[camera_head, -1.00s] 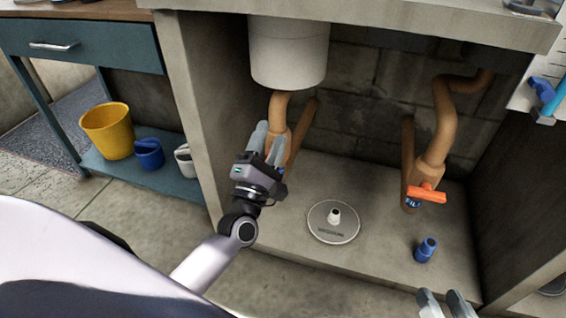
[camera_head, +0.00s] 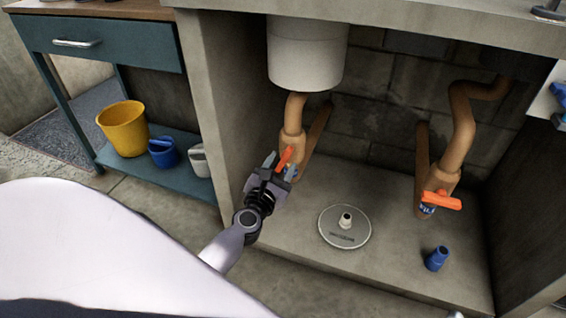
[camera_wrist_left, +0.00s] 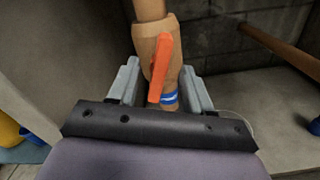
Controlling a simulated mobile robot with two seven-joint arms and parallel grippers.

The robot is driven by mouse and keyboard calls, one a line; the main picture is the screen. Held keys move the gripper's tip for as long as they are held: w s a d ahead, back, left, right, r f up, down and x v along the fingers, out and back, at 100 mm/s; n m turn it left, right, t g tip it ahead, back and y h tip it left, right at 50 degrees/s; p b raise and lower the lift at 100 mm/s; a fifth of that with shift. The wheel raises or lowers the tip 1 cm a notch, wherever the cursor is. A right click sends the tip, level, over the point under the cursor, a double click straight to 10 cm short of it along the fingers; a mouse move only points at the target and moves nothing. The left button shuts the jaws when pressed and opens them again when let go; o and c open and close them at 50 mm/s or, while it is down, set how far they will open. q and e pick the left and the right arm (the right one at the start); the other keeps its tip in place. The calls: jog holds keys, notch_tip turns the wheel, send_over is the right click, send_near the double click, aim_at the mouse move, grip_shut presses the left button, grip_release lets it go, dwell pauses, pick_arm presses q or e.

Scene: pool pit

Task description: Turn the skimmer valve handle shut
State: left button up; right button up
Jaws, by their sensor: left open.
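The left valve has an orange handle (camera_head: 285,158) on a tan pipe body (camera_head: 291,141) under the white canister. In the left wrist view its handle (camera_wrist_left: 160,68) runs roughly along the pipe, slightly tilted, above a blue label band (camera_wrist_left: 169,98). The label cannot be read. My left gripper (camera_head: 281,166) is open, with one finger on each side of the handle. In the left wrist view gaps show between fingers and handle. A second valve's orange handle (camera_head: 442,200) lies across its pipe at right, with a partly hidden blue label. Only a sliver of my right gripper (camera_head: 455,315) shows at the bottom edge.
A white canister (camera_head: 305,55) hangs above the left valve. A round lid (camera_head: 345,238) and a blue fitting (camera_head: 437,258) lie on the pit floor. The pit's left wall (camera_head: 225,110) stands close to my left arm. Buckets, one yellow (camera_head: 124,128), sit outside.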

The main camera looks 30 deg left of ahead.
pick_arm(q)
jog(key=shift+x, duration=0.9)
grip_shut()
